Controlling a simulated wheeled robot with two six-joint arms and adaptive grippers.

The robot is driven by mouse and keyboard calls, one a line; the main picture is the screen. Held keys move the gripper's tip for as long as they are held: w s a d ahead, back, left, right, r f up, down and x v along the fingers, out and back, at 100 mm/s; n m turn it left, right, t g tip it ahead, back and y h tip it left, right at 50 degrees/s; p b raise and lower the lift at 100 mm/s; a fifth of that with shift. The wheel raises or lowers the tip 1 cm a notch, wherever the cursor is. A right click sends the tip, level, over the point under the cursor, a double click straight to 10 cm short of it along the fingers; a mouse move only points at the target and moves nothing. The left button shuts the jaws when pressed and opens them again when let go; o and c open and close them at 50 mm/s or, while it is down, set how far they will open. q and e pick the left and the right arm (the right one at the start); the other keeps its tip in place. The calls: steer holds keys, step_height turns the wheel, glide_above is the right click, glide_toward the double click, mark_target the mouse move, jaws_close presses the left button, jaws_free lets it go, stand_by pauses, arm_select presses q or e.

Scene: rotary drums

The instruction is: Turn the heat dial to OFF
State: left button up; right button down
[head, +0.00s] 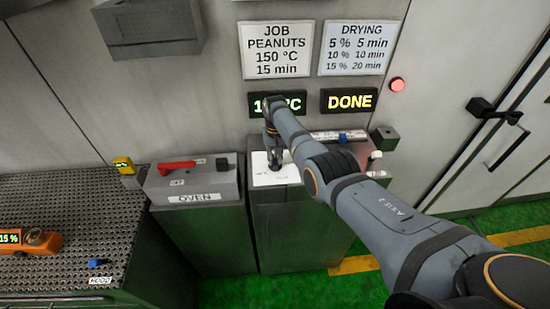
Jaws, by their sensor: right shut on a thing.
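My right arm reaches in from the lower right to a control panel with a white top plate (265,178). My right gripper (275,163) points down at that plate and is shut on a small dark thing there, which I take to be the heat dial. The gripper hides most of the dial, so its pointer and marks cannot be read. A temperature display (294,101) behind is partly covered by my wrist; a 1 and °C show. My left gripper is not in view.
A display reads DONE (349,101), with a red lamp (397,85) to its right. An OVEN box (195,184) with a red handle (177,165) stands left of the panel. A blue switch (342,138) and a white-topped knob (376,155) sit right of my gripper.

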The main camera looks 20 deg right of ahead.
mark_target(275, 159)
steer(key=shift+r, duration=0.1)
stand_by(0.4)
steer(key=c, duration=1.3)
jaws_free()
step_height(275, 159, up, 12)
steer(key=shift+f, duration=0.1)
